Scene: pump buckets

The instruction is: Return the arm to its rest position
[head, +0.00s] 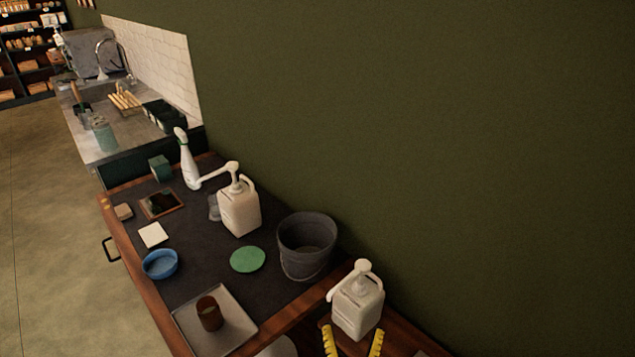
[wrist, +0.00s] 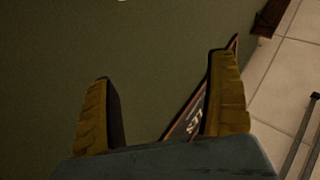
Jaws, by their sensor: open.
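My gripper (head: 352,340) shows at the bottom edge of the head view, its two yellow fingers apart with nothing between them. It is just below the nearer white pump bottle (head: 358,306), and I cannot tell whether they touch. In the wrist view the open fingers of my gripper (wrist: 165,95) spread over a plain dark green surface. The rest of my arm is mostly out of view.
A dark bucket (head: 306,245), a second pump bottle (head: 239,208), a green disc (head: 248,259), a blue bowl (head: 160,264) and a tray (head: 240,322) with a brown cup (head: 209,313) stand on the counter. A green wall (head: 430,130) rises behind. The floor (head: 40,220) at left is clear.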

